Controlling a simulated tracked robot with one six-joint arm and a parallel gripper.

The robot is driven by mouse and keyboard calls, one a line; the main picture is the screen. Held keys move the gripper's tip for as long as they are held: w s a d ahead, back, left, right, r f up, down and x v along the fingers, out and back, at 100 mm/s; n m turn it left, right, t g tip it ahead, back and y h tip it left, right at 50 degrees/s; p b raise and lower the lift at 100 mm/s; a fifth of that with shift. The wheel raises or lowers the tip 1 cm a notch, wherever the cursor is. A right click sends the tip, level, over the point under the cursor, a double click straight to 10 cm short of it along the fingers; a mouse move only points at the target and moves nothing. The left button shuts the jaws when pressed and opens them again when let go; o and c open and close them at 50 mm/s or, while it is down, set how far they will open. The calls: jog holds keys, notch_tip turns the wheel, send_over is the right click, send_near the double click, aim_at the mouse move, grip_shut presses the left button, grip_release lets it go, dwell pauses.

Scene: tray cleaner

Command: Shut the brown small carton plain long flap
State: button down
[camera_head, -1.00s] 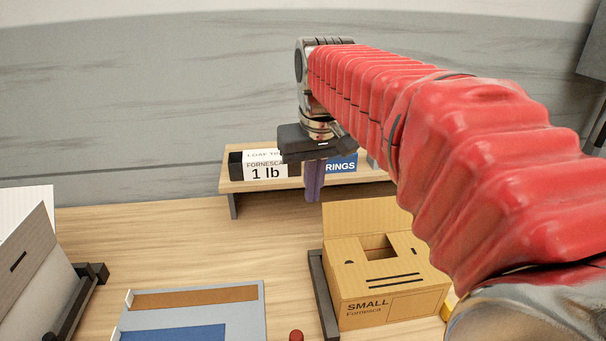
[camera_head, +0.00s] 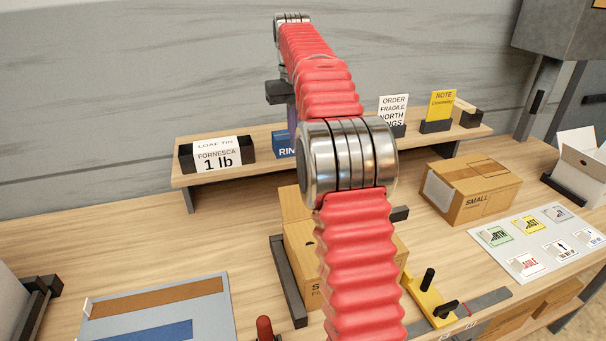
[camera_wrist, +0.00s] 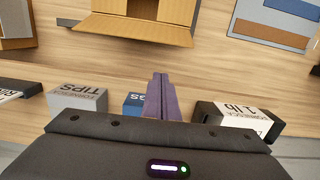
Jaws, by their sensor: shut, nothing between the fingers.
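The brown small carton (camera_head: 301,265) stands on the bench, largely hidden behind my arm. Its plain long flap (camera_head: 291,205) stands up at the back, on the shelf side; only part of it shows. In the wrist view the raised flap (camera_wrist: 137,29) lies near the top edge, with the carton's open top beyond it. In the head view my gripper (camera_head: 292,118) is mostly hidden by my arm.
A shelf (camera_head: 225,172) behind holds a loaf tin box (camera_head: 217,154), a blue box (camera_head: 285,145) and order and note cards. A dark rail (camera_head: 288,280) borders the carton's left. A closed small carton (camera_head: 470,190) and a label sheet (camera_head: 530,240) are at right, a grey-blue tray (camera_head: 215,309) at left.

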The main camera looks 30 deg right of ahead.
jog(key=shift+w+d+f, duration=0.2)
jog(key=shift+d+f, duration=0.2)
jog(key=shift+d, duration=0.2)
jog(key=shift+f, duration=0.15)
jog(key=s+a+f, duration=0.1)
jog(key=s+f, duration=0.3)
jog(key=f, duration=0.4)
jog(key=shift+s, duration=0.15)
dwell(0.5)
jog(key=shift+a, duration=0.15)
